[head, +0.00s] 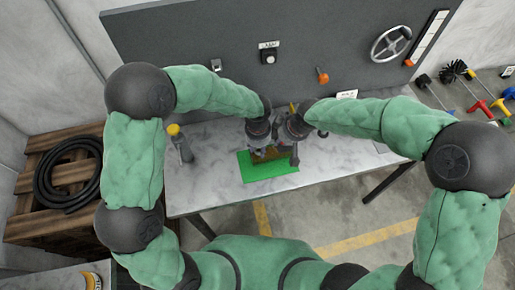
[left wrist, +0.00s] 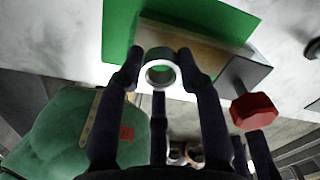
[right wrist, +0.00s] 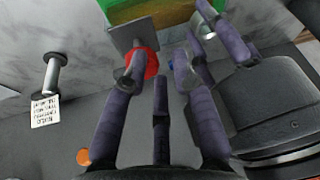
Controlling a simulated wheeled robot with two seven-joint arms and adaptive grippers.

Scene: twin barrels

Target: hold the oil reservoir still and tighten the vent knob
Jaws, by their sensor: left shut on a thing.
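The oil reservoir is a yellow-brown block (head: 268,155) on a green mat (head: 270,178); its side also shows in the left wrist view (left wrist: 190,42). My left gripper (head: 262,143) is shut on a short tube with a white rim (left wrist: 160,73) at the reservoir. The vent knob is red (left wrist: 254,111), on a stem from a grey plate at the reservoir's end. It also shows in the right wrist view (right wrist: 151,66), partly behind a finger. My right gripper (right wrist: 158,72) is open close to the knob; whether a finger touches it is unclear. The head view hides the knob.
The marble bench (head: 225,195) has free room left and right of the mat. A yellow-topped tool (head: 175,135) stands at the left. A grey panel (head: 220,40) with a handwheel (head: 391,44) rises behind. A crate with a coiled hose (head: 70,172) is at the left.

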